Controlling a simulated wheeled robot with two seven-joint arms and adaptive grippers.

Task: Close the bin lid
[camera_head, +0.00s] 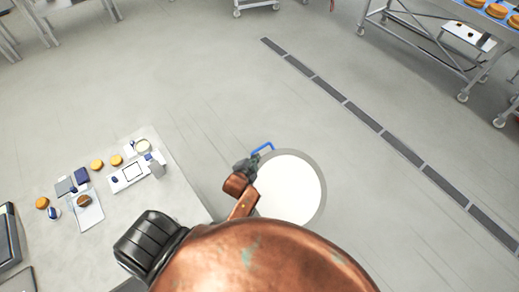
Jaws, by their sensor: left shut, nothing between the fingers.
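The bin (322,205) shows from above as a grey ring around a plain white round area. I cannot tell whether the white is a lid or the inside. A blue handle-like bar (263,147) sticks out at the bin's far left edge. My left gripper (250,163) is shut and empty, at the bin's upper left edge, close beside the blue bar. I cannot tell whether they touch. My copper-coloured arm hides the near part of the bin. My right gripper is out of view.
A light table (185,190) at the left holds several round orange-brown items, a white scale-like device (131,173) and a tray (88,215). A metal cart (430,45) stands at the far right. A dark floor drain (380,133) runs diagonally. The floor right of the bin is clear.

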